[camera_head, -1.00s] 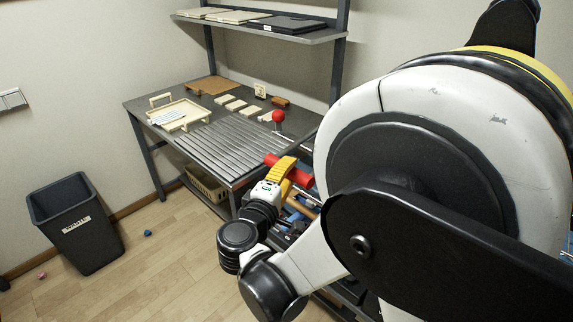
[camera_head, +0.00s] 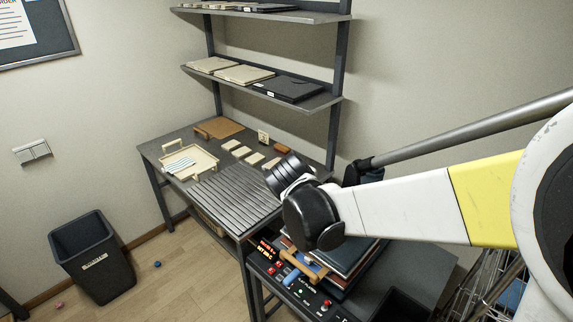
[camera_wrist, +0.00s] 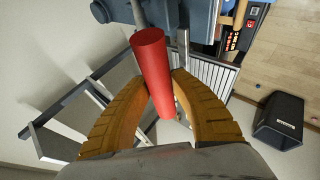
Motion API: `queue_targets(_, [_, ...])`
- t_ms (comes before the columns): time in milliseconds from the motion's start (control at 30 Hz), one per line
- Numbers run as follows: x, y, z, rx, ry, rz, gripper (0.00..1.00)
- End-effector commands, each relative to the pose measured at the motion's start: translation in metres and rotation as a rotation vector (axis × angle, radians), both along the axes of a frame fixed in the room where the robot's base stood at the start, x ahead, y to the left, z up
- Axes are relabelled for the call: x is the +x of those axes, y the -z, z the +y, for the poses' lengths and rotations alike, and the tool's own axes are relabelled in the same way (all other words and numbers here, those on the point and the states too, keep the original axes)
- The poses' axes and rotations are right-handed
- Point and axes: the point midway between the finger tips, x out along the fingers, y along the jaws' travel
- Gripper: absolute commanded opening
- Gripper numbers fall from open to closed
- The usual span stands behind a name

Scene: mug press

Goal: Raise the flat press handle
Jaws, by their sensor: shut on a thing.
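The red cylindrical handle (camera_wrist: 153,52) shows in the wrist view, on a grey metal rod. The two yellow-brown fingers of my gripper (camera_wrist: 163,84) are closed around it, one on each side. Blue-grey machine parts (camera_wrist: 200,18) show at the top of the wrist view. In the head view my wrist and arm hide the gripper and the red handle. A control panel (camera_head: 276,267) with red displays and buttons stands below my wrist there.
A grey workbench (camera_head: 165,150) with a ribbed top holds a cream tray (camera_head: 205,167) and several small tiles. Shelves (camera_head: 300,102) rise behind it. A dark bin (camera_head: 95,265) stands on the floor at the left, also in the wrist view (camera_wrist: 280,120). Floor between is mostly clear.

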Motion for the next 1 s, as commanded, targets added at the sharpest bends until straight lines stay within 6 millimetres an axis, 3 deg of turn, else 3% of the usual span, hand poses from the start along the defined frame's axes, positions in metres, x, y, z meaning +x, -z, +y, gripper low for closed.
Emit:
queue_targets(33, [0.007, -0.020, -0.010, 0.034, 0.008, 0.028, 0.00])
queue_targets(100, [0.014, -0.032, -0.018, 0.082, 0.007, 0.071, 0.00])
queue_targets(400, [0.048, -0.066, -0.056, 0.270, 0.004, 0.236, 0.00])
queue_targets(700, [0.070, -0.080, -0.081, 0.331, 0.000, 0.292, 0.00])
queue_targets(1000, [0.079, -0.084, -0.090, 0.328, -0.001, 0.291, 0.00])
